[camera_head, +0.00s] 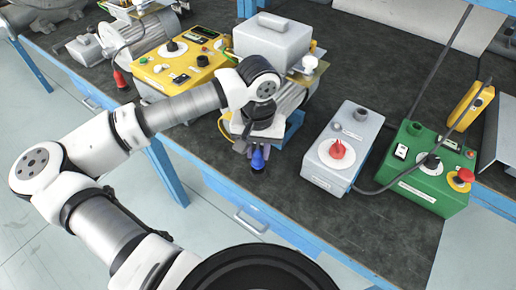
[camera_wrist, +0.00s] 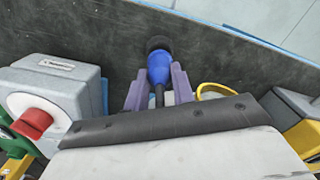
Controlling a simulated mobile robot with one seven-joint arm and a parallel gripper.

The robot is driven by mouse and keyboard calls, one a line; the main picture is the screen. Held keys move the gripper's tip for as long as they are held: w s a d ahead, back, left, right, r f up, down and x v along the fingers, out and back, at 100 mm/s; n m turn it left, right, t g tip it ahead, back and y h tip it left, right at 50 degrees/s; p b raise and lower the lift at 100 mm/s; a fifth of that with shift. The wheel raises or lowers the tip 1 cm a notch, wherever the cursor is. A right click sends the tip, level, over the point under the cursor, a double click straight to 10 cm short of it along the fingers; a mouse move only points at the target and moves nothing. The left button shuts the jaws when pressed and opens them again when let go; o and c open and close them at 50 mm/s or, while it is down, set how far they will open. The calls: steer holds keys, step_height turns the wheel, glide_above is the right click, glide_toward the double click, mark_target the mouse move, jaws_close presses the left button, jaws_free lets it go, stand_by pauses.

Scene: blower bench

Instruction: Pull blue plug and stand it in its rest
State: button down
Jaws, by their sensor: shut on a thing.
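The blue plug (camera_head: 258,160) is between the jaws of my gripper (camera_head: 250,150), above the dark bench top near its front edge. In the wrist view, the blue plug (camera_wrist: 158,70) sits between the two pale purple fingers (camera_wrist: 158,84), with a black end pointing away and a dark stem towards my gripper. My gripper is shut on it. The plug looks clear of any socket, but its height above the bench is hard to tell. I cannot make out its rest with certainty; my wrist covers part of the bench behind it.
A grey box with a red knob (camera_head: 337,150) stands just right of my gripper. A green control box (camera_head: 430,167) is further right. A yellow control box (camera_head: 178,62) and a motor (camera_head: 290,100) are behind. Bare bench top (camera_head: 330,225) lies in front.

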steer(key=shift+b, duration=0.35)
steer(key=shift+f+b, duration=1.3)
steer(key=shift+b, duration=0.2)
stand_by(0.7)
steer(key=c, duration=1.1)
jaws_free()
step_height(320, 180, up, 14)
steer(key=shift+f+b, duration=0.1)
steer(key=shift+b, duration=0.45)
